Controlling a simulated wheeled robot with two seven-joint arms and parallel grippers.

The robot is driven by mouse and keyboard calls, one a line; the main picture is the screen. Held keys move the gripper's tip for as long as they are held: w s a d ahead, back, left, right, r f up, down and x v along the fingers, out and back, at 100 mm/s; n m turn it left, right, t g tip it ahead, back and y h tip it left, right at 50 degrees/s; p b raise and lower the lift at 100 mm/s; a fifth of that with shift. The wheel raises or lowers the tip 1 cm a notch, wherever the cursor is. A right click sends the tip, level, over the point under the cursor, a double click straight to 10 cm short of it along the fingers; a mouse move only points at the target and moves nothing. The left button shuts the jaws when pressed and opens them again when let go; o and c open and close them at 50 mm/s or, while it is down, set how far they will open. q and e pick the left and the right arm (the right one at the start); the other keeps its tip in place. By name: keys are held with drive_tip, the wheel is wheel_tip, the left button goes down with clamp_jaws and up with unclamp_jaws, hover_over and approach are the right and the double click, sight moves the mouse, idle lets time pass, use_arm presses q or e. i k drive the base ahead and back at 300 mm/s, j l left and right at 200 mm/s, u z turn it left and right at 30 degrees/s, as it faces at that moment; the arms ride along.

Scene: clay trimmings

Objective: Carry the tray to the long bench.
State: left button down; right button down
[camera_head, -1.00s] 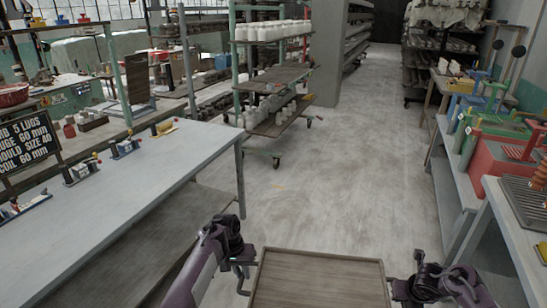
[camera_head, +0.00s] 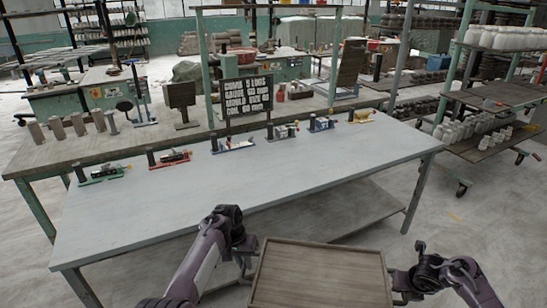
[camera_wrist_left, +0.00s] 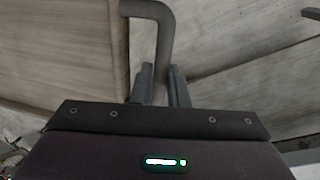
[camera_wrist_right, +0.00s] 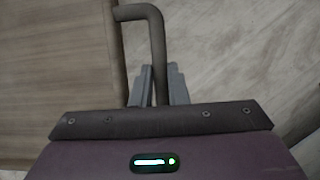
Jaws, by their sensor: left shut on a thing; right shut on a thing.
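The tray (camera_head: 320,275) is a brown wooden board with a raised rim, held level in front of me at the bottom of the head view. My left gripper (camera_head: 243,262) is shut on the tray's left handle, a bent dark bar that shows in the left wrist view (camera_wrist_left: 152,35). My right gripper (camera_head: 398,283) is shut on the right handle, which shows in the right wrist view (camera_wrist_right: 150,30). The tray is empty where it shows. The long bench (camera_head: 270,175), with a pale grey top, stands just beyond the tray.
Several small clamp devices and a lettered black sign (camera_head: 246,98) stand along the bench's far edge. The near part of its top is clear. A wheeled rack (camera_head: 495,95) with white jars stands at the right. A lower shelf (camera_head: 330,215) is under the bench.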

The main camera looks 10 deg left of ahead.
sight(172, 198)
drive_tip(key=u, duration=1.15)
drive_tip(key=i, duration=1.5)
